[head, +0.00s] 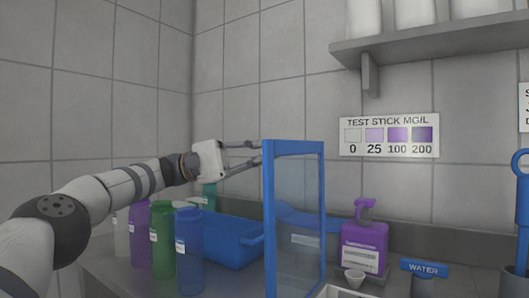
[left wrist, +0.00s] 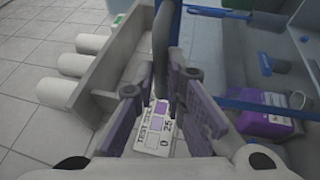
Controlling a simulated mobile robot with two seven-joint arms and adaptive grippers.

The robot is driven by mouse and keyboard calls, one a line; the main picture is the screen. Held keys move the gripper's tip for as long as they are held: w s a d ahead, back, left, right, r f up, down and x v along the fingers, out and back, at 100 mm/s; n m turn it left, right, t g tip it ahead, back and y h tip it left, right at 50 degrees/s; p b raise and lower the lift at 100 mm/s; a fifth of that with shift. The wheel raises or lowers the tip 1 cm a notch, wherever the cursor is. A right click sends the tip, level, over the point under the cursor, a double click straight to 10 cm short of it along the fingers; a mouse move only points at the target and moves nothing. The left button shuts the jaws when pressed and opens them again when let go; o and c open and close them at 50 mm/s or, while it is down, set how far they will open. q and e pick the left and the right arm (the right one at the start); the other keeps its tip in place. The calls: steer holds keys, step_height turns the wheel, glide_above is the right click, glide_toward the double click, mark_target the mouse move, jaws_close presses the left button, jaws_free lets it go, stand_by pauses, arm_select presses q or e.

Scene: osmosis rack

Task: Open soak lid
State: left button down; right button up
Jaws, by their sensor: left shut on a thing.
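The soak lid is a blue frame (head: 293,148) with a see-through panel. It stands upright in the head view, right of centre. My left gripper (head: 256,153) reaches in from the left to the lid's upper left side. In the left wrist view a dark grey bar (left wrist: 161,45), likely the lid's handle, runs between the fingers of my left gripper (left wrist: 160,92), which is shut on it. Blue frame bars (left wrist: 245,105) show to its right. The exact finger contact is hidden in the head view. My right gripper is not in view.
A blue tub (head: 228,240) stands behind several bottles, including a blue one (head: 189,252). A purple dispenser (head: 364,245), small cup (head: 355,278) and WATER label (head: 424,268) are right of the lid. A shelf (head: 430,38) is above. Wall space above the lid is clear.

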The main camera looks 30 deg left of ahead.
arm_select(q)
steer(key=shift+r, duration=0.15)
steer(key=c, duration=1.7)
jaws_free()
steer(key=shift+o, duration=0.2)
